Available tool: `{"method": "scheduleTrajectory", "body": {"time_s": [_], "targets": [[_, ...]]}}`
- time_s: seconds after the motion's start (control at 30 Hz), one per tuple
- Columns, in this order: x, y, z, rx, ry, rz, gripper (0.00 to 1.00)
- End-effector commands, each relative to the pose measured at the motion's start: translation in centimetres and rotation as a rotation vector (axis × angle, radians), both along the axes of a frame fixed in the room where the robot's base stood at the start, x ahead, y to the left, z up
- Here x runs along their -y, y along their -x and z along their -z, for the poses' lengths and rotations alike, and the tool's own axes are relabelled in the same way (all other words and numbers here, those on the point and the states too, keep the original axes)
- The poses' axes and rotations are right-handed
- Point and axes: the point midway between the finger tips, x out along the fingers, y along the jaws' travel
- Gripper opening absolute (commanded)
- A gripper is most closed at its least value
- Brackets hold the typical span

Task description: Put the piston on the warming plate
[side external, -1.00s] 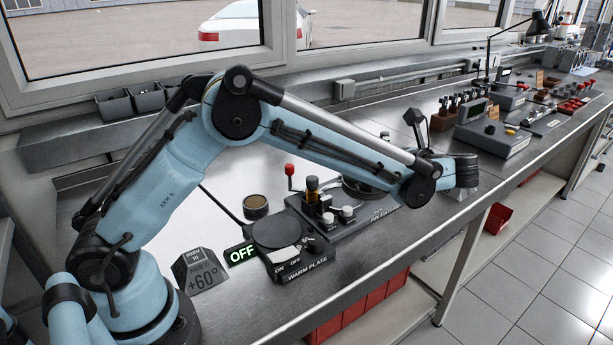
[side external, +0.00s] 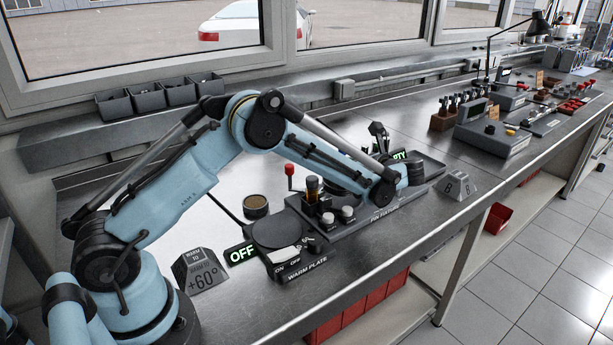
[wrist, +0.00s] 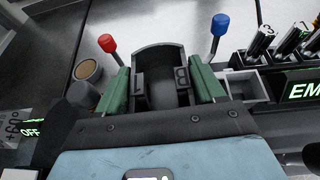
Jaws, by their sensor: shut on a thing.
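The warming plate (side external: 277,234) is a dark round disc on a low base marked WARM PLATE, in the side view. Its lit sign (side external: 242,254) reads OFF, and nothing lies on the disc. In the wrist view my gripper (wrist: 164,88) has its green fingers on both sides of a dark grey, curved, hollow part, which appears to be the piston (wrist: 158,62). The fingers are shut on it. In the side view my wrist is over the right part of the pin fixture (side external: 375,217), to the right of the plate. The fingertips and the piston are hidden there.
A brown-topped round can (side external: 256,205) stands behind the plate. A grey +60° block (side external: 200,270) is to its left. A B-marked block (side external: 455,186) stands at right.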

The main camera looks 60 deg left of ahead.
Motion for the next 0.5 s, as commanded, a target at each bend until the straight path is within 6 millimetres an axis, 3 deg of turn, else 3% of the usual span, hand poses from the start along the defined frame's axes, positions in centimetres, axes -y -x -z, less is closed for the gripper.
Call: {"method": "scheduleTrajectory", "body": {"time_s": [0.3, 0.5], "targets": [[0.0, 0.0, 3.3, 0.000, -0.002, 0.001, 0.20], [0.0, 0.0, 3.5, 0.000, -0.001, 0.001, 0.20]]}}
